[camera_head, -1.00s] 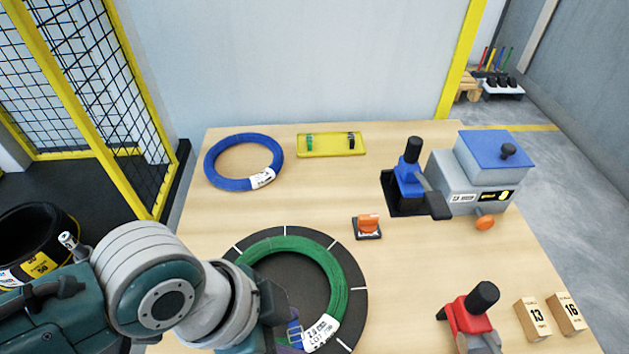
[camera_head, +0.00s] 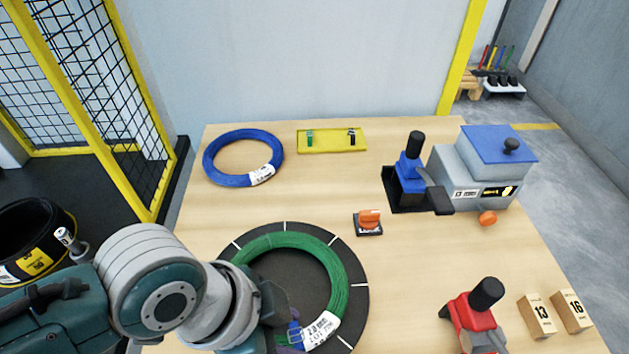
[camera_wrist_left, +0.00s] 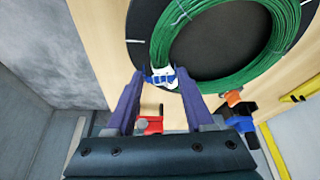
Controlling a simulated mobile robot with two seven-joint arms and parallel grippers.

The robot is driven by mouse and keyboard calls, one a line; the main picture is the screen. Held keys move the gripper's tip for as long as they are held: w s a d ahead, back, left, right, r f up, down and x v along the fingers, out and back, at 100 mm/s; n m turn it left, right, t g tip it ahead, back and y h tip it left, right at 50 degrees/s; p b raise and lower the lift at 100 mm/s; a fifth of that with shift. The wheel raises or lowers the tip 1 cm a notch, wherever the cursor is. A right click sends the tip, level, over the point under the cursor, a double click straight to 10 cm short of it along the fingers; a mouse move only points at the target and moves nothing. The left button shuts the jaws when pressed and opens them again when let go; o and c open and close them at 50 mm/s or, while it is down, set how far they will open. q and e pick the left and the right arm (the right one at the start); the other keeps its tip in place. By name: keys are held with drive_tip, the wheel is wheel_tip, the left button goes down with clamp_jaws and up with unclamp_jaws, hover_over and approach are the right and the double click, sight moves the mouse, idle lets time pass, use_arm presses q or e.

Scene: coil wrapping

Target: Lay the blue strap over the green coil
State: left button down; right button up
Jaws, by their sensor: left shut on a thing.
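The green coil (camera_head: 339,283) lies flat on the black round turntable (camera_head: 356,250); it also shows in the left wrist view (camera_wrist_left: 160,42). A white label is on its near side. My left gripper (camera_head: 292,336) is low at the near side of the coil, beside the label. In the left wrist view, its fingers (camera_wrist_left: 161,77) are on either side of the blue strap (camera_wrist_left: 160,80), which shows as a short blue piece against the label. It is shut on the strap. The strap's full length and ends are hidden. My right gripper is not in view.
A blue coil (camera_head: 218,180) and a yellow tray (camera_head: 333,149) lie at the back. Two numbered blocks (camera_head: 537,317) (camera_head: 572,312) are at the right edge.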

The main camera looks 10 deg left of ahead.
use_arm(q)
drive_tip(key=shift+f+b, duration=0.85)
drive_tip(key=shift+f, duration=0.25)
drive_tip(key=shift+c, duration=1)
unclamp_jaws()
drive_tip(key=p+v, duration=0.2)
drive_tip(key=v, duration=0.8)
